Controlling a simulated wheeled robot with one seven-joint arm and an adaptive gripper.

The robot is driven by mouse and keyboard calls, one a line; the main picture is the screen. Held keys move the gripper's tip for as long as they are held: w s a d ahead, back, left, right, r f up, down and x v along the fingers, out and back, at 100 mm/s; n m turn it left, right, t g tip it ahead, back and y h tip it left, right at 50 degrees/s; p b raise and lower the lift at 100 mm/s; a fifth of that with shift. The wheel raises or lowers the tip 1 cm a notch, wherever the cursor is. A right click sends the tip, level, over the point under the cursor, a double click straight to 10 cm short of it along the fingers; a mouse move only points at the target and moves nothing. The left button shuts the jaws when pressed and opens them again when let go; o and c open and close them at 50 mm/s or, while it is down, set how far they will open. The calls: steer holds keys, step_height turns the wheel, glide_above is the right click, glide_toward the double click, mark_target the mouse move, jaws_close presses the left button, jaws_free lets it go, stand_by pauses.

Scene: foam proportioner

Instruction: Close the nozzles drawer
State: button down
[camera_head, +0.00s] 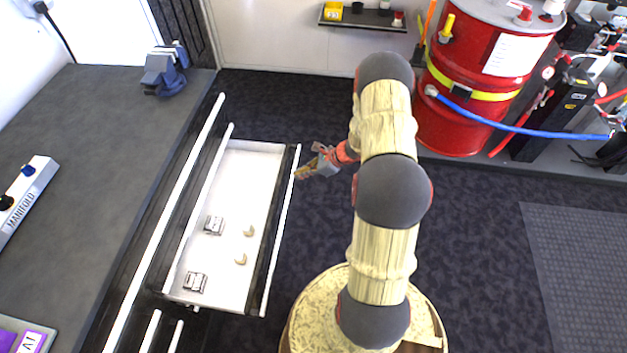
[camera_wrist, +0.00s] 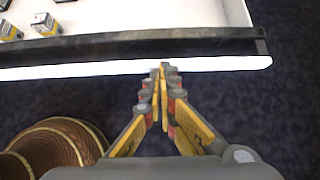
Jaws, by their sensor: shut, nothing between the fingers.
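The open drawer (camera_head: 235,190) sticks out from the dark bench front. It has a white floor, a dark front panel and a long white handle strip (camera_head: 281,230) along its outer edge. Inside lie two small boxes and two small pale pieces. My gripper (camera_head: 301,173) is just outside the drawer's front, near its far end. In the wrist view the closed fingertips (camera_wrist: 160,70) are at the white strip (camera_wrist: 95,68), near its right end. I cannot tell whether they touch it. The gripper is shut and empty.
The grey worktop (camera_head: 95,130) carries a blue-grey vise (camera_head: 165,70) and a manifold block (camera_head: 24,198). A red drum (camera_head: 475,85) with hoses stands at the back right. A small shelf (camera_head: 362,17) is on the back wall. The dark floor right of my arm is clear.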

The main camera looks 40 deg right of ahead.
steer(key=b, duration=0.2)
glide_above(237, 178)
steer(key=s, duration=0.1)
steer(key=shift+d+f, duration=0.15)
steer(key=shift+d, duration=0.15)
steer(key=shift+w+a, duration=0.3)
steer(key=shift+w, duration=0.2)
steer(key=s+d, duration=0.3)
steer(key=shift+s+r, duration=0.15)
steer(key=shift+r, duration=0.05)
steer(key=p+v, duration=0.4)
steer(key=v, duration=0.5)
steer(key=shift+s+r, duration=0.2)
